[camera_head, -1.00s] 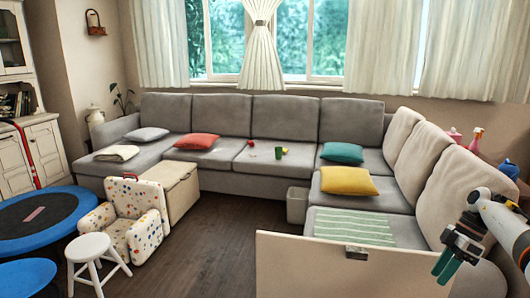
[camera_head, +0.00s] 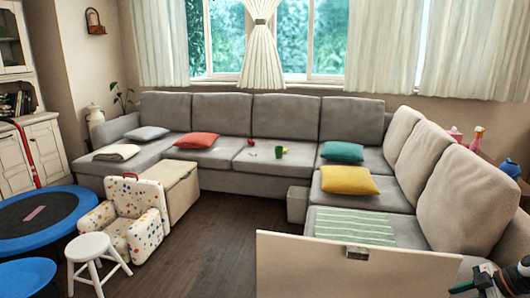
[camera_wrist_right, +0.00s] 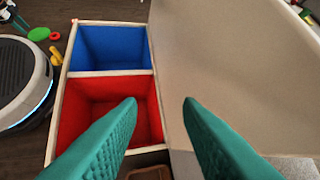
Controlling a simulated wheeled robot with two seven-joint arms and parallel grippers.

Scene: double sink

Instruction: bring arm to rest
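My right gripper (camera_head: 468,285) is at the bottom right corner of the head view, partly cut off by the frame edge. In the right wrist view its two teal fingers (camera_wrist_right: 160,103) stand apart with nothing between them. Beyond the fingers is an open box with a blue compartment (camera_wrist_right: 110,47) and a red compartment (camera_wrist_right: 105,97). My left gripper is in neither view.
A raised beige panel (camera_head: 340,272) stands before the grey corner sofa (camera_head: 262,183); a similar panel (camera_wrist_right: 230,60) is right of the box. A white stool (camera_head: 92,246) and spotted armchair (camera_head: 135,228) stand left. Small toys (camera_wrist_right: 40,34) lie on the floor. The middle floor is clear.

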